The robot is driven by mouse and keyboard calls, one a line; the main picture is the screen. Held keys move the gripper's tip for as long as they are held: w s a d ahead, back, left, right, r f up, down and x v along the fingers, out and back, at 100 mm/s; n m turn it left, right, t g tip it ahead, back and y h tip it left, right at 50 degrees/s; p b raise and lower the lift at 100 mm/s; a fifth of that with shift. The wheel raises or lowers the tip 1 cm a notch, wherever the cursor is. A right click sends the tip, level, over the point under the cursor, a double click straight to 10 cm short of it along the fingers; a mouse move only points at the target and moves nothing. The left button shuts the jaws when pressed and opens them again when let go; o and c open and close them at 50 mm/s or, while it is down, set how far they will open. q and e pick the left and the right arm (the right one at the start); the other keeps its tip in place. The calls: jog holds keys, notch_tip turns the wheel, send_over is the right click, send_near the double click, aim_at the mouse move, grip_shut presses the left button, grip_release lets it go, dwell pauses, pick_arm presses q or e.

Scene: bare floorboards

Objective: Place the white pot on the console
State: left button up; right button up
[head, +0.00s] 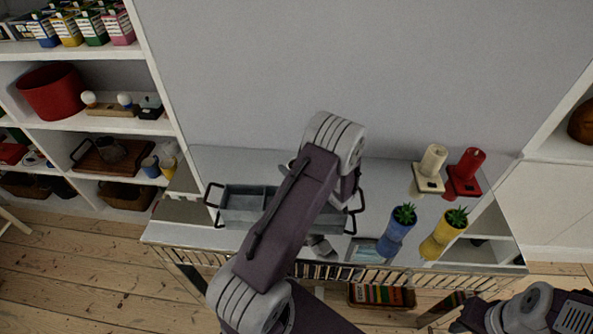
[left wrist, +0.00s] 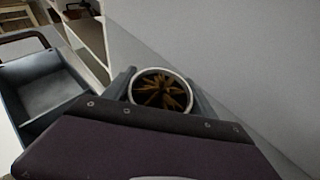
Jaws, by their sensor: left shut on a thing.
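The white pot (left wrist: 161,90) shows in the left wrist view as a round white rim with brown, spiky contents. My left gripper (left wrist: 163,98) is shut on it, with a grey finger on either side. The pot's lower part is hidden by the gripper body. The console (head: 460,255) is a mirrored, shiny table against the wall in the head view. In that view my left arm reaches over the console and hides most of the gripper and pot. Whether the pot touches the console top cannot be seen. No right fingertips can be made out.
A grey divided tray (head: 237,215) with dark handles is on the console, partly under my arm. Loaded shelves stand left.

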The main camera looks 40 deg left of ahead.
pick_arm(q)
jog(key=shift+f, duration=0.75)
jog(key=shift+w+a+f, duration=0.1)
jog(key=shift+w+f, duration=0.05)
jog(key=shift+f, duration=0.2)
jog(key=shift+f+b, duration=0.15)
jog(key=shift+b, duration=0.15)
jog(key=o, duration=1.7)
